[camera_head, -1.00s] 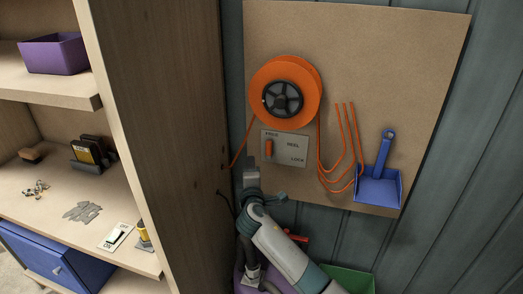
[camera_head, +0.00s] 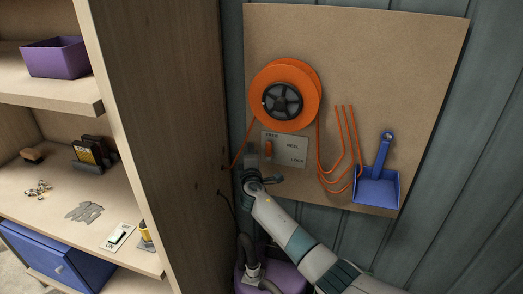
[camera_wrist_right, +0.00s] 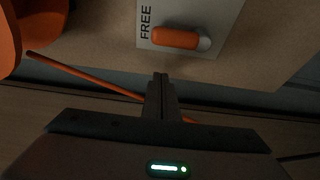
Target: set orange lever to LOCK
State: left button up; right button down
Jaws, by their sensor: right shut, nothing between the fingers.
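The orange lever (camera_head: 268,149) stands upright at the left side of a grey plate (camera_head: 291,147) on the board. The plate reads FREE at top left, REEL in the middle and LOCK at bottom right. The lever is beside FREE. In the right wrist view the orange lever (camera_wrist_right: 176,39) lies beside the word FREE, ahead of the fingers. My right gripper (camera_head: 250,161) is shut and empty, just below and left of the lever. In the right wrist view its fingertips (camera_wrist_right: 160,76) are apart from the lever. My left gripper is not in view.
An orange reel (camera_head: 285,95) hangs above the plate, with orange cord on both sides. A blue dustpan (camera_head: 378,186) hangs at right. A wooden shelf side (camera_head: 168,130) stands close at left. Shelves there hold a purple bin (camera_head: 54,57) and small items.

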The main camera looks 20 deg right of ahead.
aim_at(269, 150)
jog(key=d+p, duration=0.1)
jog(key=s+d+p, duration=0.1)
jog(key=d+p, duration=0.1)
jog(key=shift+s+d, duration=0.25)
jog(key=shift+d, duration=0.1)
dwell(0.4)
